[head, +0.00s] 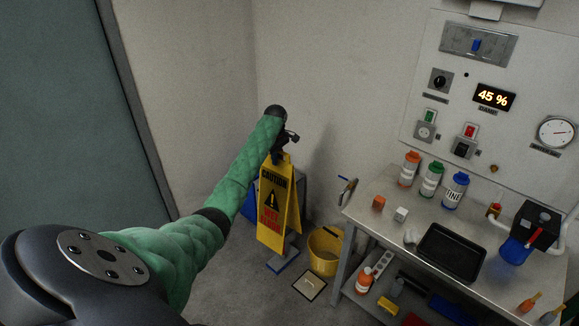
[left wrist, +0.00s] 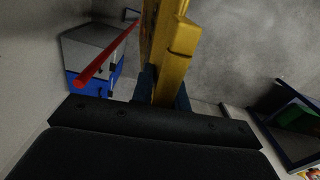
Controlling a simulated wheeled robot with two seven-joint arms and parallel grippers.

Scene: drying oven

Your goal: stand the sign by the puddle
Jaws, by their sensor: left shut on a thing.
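The yellow caution sign (head: 272,205) is a folding A-shape with black and red print. In the head view it is upright near the back corner, in front of a blue object. My left gripper (head: 282,157) is shut on the sign's top edge. In the left wrist view the yellow sign (left wrist: 181,48) rises from between the fingers of my left gripper (left wrist: 164,92). I cannot tell whether the sign's feet touch the floor. I see no puddle in either view. My right gripper is out of view.
A yellow bucket (head: 324,250) stands just right of the sign, with a small square plate (head: 310,285) on the floor before it. A metal bench (head: 400,230) with bottles and a black tray fills the right. Grey floor is clear at the front. The wrist view shows a red pole (left wrist: 105,52).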

